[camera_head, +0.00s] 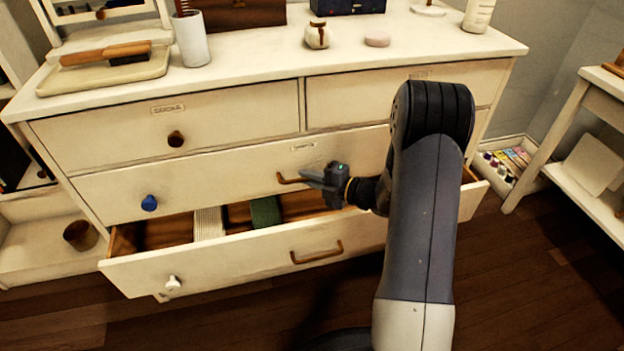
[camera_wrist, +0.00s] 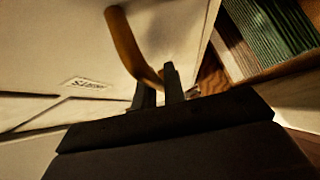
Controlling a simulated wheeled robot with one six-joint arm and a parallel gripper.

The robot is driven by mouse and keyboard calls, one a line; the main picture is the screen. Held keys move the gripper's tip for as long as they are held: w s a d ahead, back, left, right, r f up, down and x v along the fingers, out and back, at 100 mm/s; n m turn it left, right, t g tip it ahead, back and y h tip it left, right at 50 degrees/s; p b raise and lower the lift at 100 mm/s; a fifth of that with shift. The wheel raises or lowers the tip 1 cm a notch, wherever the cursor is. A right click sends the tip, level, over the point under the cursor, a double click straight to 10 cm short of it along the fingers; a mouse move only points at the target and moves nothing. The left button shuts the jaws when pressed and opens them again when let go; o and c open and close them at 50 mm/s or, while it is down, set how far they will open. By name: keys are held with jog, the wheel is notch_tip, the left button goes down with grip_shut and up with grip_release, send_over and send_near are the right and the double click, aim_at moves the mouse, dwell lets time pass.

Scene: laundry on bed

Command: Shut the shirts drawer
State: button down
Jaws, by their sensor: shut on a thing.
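The shirts drawer (camera_head: 235,180) is the wide middle drawer of a cream dresser, with a small label above its brown bar handle (camera_head: 288,181). Its front looks flush or nearly flush with the dresser in the head view. My gripper (camera_head: 308,178) reaches in from the right and is shut on this handle. In the wrist view, the handle (camera_wrist: 128,48) runs down to between the fingers of my gripper (camera_wrist: 158,90). The label (camera_wrist: 86,83) shows beside it on the drawer front. My arm hides the right part of the drawer.
The bottom drawer (camera_head: 230,262) stands open below, with folded cloths inside, including a green one (camera_head: 265,212). A side table (camera_head: 590,150) stands at the right. Dark wood floor (camera_head: 540,270) is clear at the lower right.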

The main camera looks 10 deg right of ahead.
jog(key=shift+w, duration=0.2)
jog(key=c, duration=1.5)
grip_release()
jog(key=shift+w, duration=0.1)
jog(key=p+v, duration=0.3)
jog(key=v, duration=0.8)
jog(key=shift+a, duration=0.1)
